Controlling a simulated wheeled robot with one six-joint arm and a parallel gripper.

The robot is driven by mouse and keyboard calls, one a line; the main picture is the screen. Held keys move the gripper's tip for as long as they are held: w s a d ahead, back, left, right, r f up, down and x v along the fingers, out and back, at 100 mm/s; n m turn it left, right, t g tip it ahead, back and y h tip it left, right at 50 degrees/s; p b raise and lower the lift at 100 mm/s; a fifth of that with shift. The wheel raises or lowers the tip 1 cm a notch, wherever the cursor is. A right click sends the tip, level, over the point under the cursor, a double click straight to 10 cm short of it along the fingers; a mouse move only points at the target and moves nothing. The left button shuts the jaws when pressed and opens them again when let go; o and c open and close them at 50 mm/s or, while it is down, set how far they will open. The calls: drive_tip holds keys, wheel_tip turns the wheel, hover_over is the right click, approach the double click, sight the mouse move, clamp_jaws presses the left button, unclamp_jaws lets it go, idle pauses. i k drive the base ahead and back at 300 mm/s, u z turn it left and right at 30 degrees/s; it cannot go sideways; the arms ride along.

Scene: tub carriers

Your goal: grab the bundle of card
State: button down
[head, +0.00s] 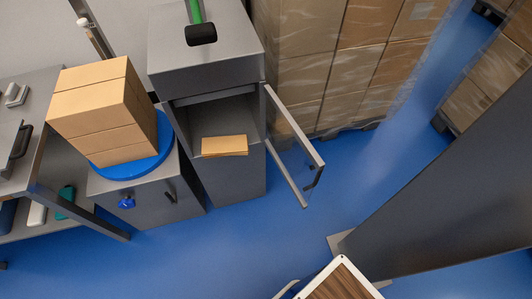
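A flat tan bundle of card (225,145) lies inside the open compartment of a grey cabinet (228,182), near its front edge. The cabinet's door (293,145), with a grey frame and a clear pane, stands swung open to the right. The front of the bundle is in plain sight and nothing covers it. My gripper is not in view.
Tan boxes (103,105) stand on a blue round plate (135,168) atop a grey cabinet at left. A black-headed, green-handled tool (201,34) lies above the compartment. Wrapped cartons (340,60) stand behind. A dark panel (450,190) blocks the right; blue floor (230,240) is clear in front.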

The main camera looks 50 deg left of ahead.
sight(233, 145)
drive_tip(key=z, duration=1.05)
drive_tip(key=k, duration=0.85)
drive_tip(key=u, duration=1.65)
